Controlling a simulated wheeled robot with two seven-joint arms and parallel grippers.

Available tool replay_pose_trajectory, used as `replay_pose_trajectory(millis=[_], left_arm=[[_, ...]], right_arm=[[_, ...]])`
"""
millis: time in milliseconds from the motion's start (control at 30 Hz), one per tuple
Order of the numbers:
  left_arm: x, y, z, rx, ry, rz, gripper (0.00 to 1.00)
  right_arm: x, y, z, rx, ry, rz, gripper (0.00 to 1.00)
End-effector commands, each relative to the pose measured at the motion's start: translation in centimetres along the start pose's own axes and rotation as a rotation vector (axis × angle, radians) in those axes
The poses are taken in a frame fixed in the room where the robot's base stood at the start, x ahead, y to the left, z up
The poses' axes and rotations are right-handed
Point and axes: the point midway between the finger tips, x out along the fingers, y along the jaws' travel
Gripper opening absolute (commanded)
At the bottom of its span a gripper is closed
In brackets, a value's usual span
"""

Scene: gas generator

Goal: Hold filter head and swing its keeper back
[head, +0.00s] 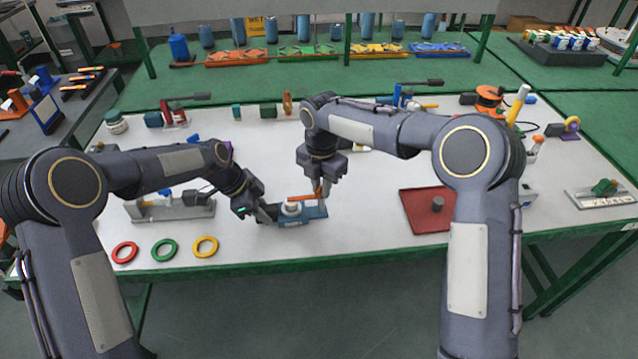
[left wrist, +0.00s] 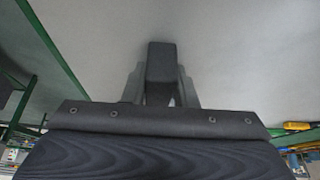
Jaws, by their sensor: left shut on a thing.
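The filter head (head: 292,220) is a small blue-grey block with a white round part on top, on the white table near the front middle. Its orange keeper (head: 301,198) is a bar lying across the top. My left gripper (head: 266,213) reaches in from the left and is shut on the block's left end. In the left wrist view a dark block-shaped piece (left wrist: 162,65) sits between my left fingers. My right gripper (head: 322,190) points down at the keeper's right end. Its fingertips partly hide that end, and I cannot tell whether they are apart or closed.
Red, green and yellow rings (head: 164,250) lie at the front left. A grey fixture (head: 170,209) stands behind them. A red tray (head: 425,212) with a grey cylinder is to the right. The table's green front edge (head: 300,247) is close to the filter head.

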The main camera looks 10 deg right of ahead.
Motion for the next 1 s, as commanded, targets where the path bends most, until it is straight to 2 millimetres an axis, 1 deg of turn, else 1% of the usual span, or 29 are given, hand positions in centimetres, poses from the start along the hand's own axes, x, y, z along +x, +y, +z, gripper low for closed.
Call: replay_pose_trajectory(millis=[33, 200, 267, 300, 500, 600, 667, 1000], left_arm=[[0.0, 0.0, 0.1, 0.0, -0.001, 0.001, 0.0], [0.1, 0.0, 0.1, 0.0, -0.001, 0.001, 0.0], [0.1, 0.0, 0.1, 0.0, -0.001, 0.001, 0.0], [0.1, 0.0, 0.1, 0.0, -0.001, 0.001, 0.0], [0.1, 0.0, 0.1, 0.0, -0.001, 0.001, 0.0], [0.1, 0.0, 0.1, 0.0, -0.001, 0.001, 0.0], [0.1, 0.0, 0.1, 0.0, -0.001, 0.001, 0.0], [0.1, 0.0, 0.1, 0.0, -0.001, 0.001, 0.0]], right_arm=[[0.0, 0.0, 0.0, 0.001, 0.0, 0.0, 0.23], [0.0, 0.0, 0.0, 0.003, 0.0, 0.001, 0.45], [0.0, 0.0, 0.0, 0.003, 0.0, 0.001, 0.53], [0.0, 0.0, 0.0, 0.003, 0.0, 0.001, 0.55], [0.0, 0.0, 0.0, 0.004, 0.0, 0.001, 0.55], [-0.4, 0.0, 0.0, 0.005, 0.0, 0.002, 0.55], [-1.0, 0.1, 0.0, 0.005, -0.001, 0.003, 0.55], [-5.1, 0.1, -0.1, 0.005, -0.001, 0.004, 0.55]])
